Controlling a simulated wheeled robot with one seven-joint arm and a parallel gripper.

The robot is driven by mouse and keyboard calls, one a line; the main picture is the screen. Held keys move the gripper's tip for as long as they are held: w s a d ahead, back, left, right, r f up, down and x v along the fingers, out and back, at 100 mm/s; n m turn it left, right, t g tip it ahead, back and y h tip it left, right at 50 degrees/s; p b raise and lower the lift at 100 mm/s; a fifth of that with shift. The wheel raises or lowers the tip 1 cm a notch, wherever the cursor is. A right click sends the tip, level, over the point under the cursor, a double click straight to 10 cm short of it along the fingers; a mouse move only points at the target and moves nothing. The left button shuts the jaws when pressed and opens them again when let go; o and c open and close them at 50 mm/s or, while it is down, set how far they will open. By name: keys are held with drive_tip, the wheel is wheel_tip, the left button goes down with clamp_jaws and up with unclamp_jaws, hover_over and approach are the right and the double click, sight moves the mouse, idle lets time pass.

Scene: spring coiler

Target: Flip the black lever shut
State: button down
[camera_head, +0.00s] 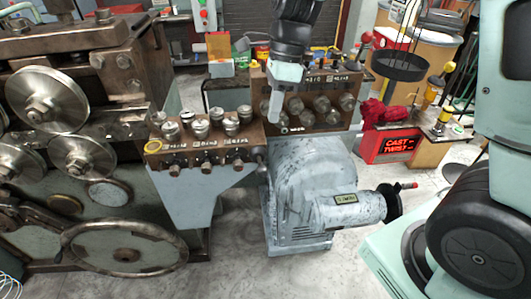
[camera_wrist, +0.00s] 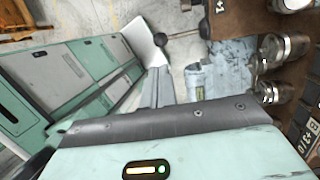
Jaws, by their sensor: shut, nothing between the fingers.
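My gripper (camera_head: 275,116) hangs, fingers down, in front of the brown panel box (camera_head: 335,118) in the head view. Its fingers (camera_wrist: 157,86) look shut and empty in the wrist view. A black handwheel with a red-tipped handle (camera_head: 393,203) sits at the right end of the grey motor, well below and right of my gripper.
Metal knobs (camera_head: 231,124) stand on the left brown box. The grey motor (camera_head: 315,195) is below my gripper. A heavy machine with steel rollers (camera_head: 45,100) fills the left. Bare floor (camera_head: 235,265) lies in front.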

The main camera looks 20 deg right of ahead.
sight(263, 166)
drive_tip(key=p+x, duration=0.2)
drive_tip(key=x, duration=0.9)
drive_tip(key=shift+f, duration=0.4)
drive_tip(key=shift+f, duration=0.1)
